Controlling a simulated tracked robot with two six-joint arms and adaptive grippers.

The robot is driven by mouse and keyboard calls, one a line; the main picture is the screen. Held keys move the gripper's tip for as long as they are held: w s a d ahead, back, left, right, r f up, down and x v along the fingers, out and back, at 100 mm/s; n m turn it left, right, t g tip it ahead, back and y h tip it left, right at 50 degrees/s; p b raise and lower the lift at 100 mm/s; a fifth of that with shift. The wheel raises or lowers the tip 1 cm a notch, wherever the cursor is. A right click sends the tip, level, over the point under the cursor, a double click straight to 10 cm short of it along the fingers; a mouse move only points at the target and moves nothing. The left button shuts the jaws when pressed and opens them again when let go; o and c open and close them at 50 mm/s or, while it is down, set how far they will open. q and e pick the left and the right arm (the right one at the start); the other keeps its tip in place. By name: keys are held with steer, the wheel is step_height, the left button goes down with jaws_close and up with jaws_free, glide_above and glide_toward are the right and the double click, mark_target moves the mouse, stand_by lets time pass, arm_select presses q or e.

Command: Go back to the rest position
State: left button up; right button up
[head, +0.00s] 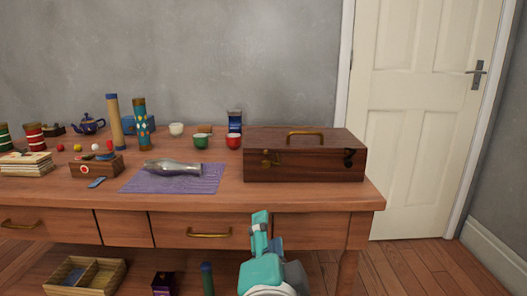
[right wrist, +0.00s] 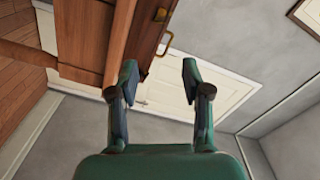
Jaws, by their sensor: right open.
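My right gripper (head: 262,232) is in the lower middle of the head view, in front of the wooden table (head: 330,196) and below its top. In the right wrist view its two fingers (right wrist: 158,85) are apart with nothing between them. A blue teapot (head: 88,125) stands at the back left of the table, far from the gripper. My left gripper is not in the head view.
A closed wooden box (head: 305,165) stands at the table's right end. A glass vase (head: 172,167) lies on a purple mat (head: 205,185). Cups, tubes and tins stand behind. A divided tray (head: 115,278) is below. A white door (head: 420,120) is at right.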

steer(key=w+d+f+g+h+p, duration=0.1)
steer(key=w+d+f+g+h, duration=0.1)
steer(key=w+d+f, duration=0.4)
steer(key=w+d+f+g+h, duration=0.25)
steer(key=d+f, duration=0.45)
steer(key=f, duration=0.4)
steer(key=s+d+f+n+g, duration=0.1)
steer(key=d+f, duration=0.2)
steer(key=f, duration=0.6)
steer(key=s+d+f+n+g, duration=0.15)
steer(key=d+f, duration=0.25)
steer(key=f, duration=0.4)
steer(key=s+a+f+n+g+y+p, duration=0.25)
steer(key=s+f+n+g+y, duration=0.35)
steer(key=s+f, duration=1.2)
steer(key=s+a+f+n+g+y, duration=0.2)
steer(key=s+a+n+g+y, duration=0.15)
steer(key=s+a, duration=0.25)
arm_select(q)
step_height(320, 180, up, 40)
steer(key=p, duration=3.7)
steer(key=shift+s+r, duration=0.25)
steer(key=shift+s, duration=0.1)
arm_select(e)
step_height(320, 180, up, 38)
steer(key=h, duration=0.1)
steer(key=shift+w+m+g, duration=0.3)
steer(key=shift+m+g, duration=0.1)
steer(key=shift+g, duration=0.05)
